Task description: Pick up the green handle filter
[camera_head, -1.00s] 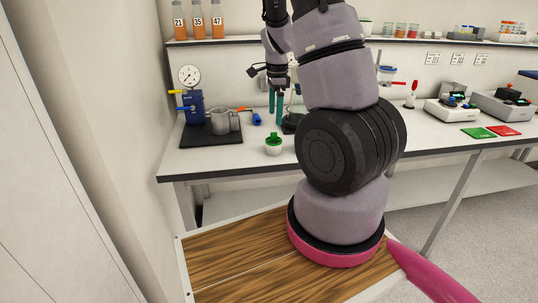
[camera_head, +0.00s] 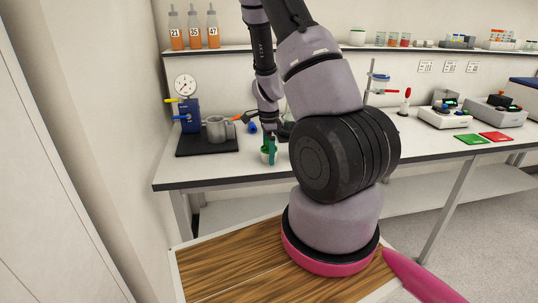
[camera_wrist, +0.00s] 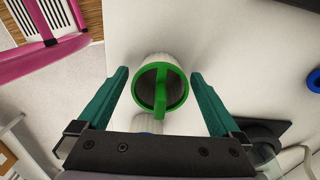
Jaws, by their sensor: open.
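The green handle filter (camera_wrist: 160,88) is a white cup with a green rim and a green bar handle across its top. It stands upright on the white bench, and the wrist view looks down on it. My gripper (camera_wrist: 158,80) is open, with one teal finger on each side of the filter and a gap on both sides. In the head view my gripper (camera_head: 271,150) is low over the front of the bench at the filter (camera_head: 265,155), partly covering it.
A black tray (camera_head: 190,144) with a blue gauge device (camera_head: 190,115) and a grey metal cup (camera_head: 216,130) stands to the left. A blue-ended tool (camera_head: 252,127) lies behind. The bench's front edge (camera_head: 220,182) is close. Bottles (camera_head: 194,32) stand on the shelf above.

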